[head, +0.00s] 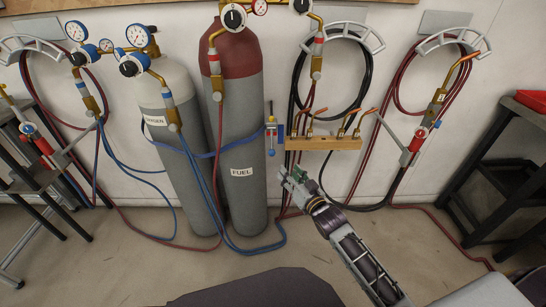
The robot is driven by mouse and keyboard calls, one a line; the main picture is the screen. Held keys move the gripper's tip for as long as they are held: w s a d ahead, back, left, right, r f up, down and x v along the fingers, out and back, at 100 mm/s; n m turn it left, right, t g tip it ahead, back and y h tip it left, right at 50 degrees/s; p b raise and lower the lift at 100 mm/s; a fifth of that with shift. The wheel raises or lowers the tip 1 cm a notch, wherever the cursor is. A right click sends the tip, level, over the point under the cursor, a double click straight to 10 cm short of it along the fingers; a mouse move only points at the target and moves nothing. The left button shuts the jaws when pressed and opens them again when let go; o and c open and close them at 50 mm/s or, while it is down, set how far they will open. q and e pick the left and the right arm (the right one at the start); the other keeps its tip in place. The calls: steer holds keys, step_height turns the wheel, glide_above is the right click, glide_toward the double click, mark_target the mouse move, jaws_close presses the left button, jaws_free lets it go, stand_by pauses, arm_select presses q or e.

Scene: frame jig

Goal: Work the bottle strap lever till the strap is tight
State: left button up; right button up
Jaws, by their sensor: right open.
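Two gas bottles stand against the wall: a grey one with a white shoulder (167,105) and a grey one with a dark red top (238,115), labelled FUEL. A blue strap (241,145) runs across their fronts and sags somewhat between them. Its right end meets a small ratchet fitting with a lever (271,134) on the wall, right of the red-topped bottle. My right gripper (291,178) is open and empty, below and slightly right of the lever, apart from it in the picture. My left gripper is not in view.
A wooden rack (323,143) with copper torch tips is on the wall right of the lever. Hoses hang around it and trail on the floor. Regulators (233,17) top the bottles. A dark shelf (510,150) stands at right. Floor before the bottles is mostly clear.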

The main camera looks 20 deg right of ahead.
mark_target(274, 154)
steer(key=shift+r, duration=0.1)
steer(key=shift+w+a, duration=0.1)
steer(key=shift+w, duration=0.1)
steer(key=shift+w+a+b, duration=0.2)
steer(key=shift+w+b, duration=0.1)
steer(key=shift+w, duration=0.85)
steer(key=shift+w+a+b, duration=0.25)
steer(key=shift+w, duration=0.9)
steer(key=shift+w+a+b, duration=0.2)
steer(key=shift+w+b, duration=0.1)
steer(key=shift+w, duration=0.85)
steer(key=shift+w+a+b, duration=0.2)
steer(key=shift+w+b, duration=0.05)
steer(key=shift+w, duration=0.7)
steer(key=shift+w+a+b, duration=0.15)
steer(key=shift+w+b, duration=0.1)
steer(key=shift+w, duration=0.65)
steer(key=shift+w+a, duration=0.2)
steer(key=shift+w, duration=0.65)
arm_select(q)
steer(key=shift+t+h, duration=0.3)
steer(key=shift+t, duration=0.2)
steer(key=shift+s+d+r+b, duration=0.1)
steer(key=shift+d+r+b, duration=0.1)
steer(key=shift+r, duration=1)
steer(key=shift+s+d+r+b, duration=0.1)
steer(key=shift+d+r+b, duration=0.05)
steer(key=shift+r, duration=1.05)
arm_select(e)
steer(key=shift+w, duration=0.45)
